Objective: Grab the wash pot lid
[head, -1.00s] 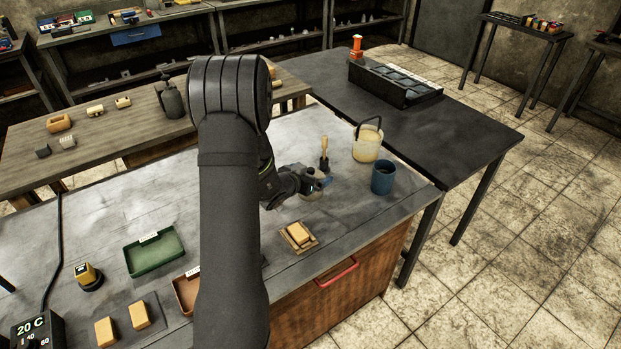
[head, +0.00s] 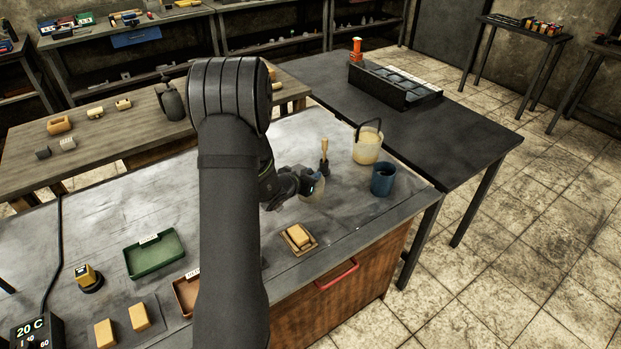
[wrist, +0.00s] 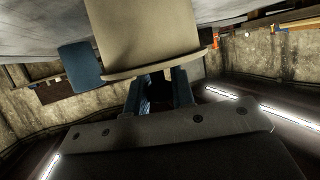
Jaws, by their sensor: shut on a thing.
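In the wrist view the pot's beige wall (wrist: 145,30) fills the upper middle, appearing upside down. The wash pot lid (wrist: 152,72) shows as a thin pale rim across its end, just in front of my fingers (wrist: 158,92). My gripper is shut on the lid; the gripped part is dark and mostly hidden between the fingers. Whether the lid is clear of the pot, I cannot tell.
A wooden-handled brush (head: 324,158) stands close behind my gripper. A blue cup (head: 383,180) and a pale bucket with a raised handle (head: 367,148) stand to the right. A yellow block on a small tray (head: 298,238) lies in front. The bench left of the arm has free room.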

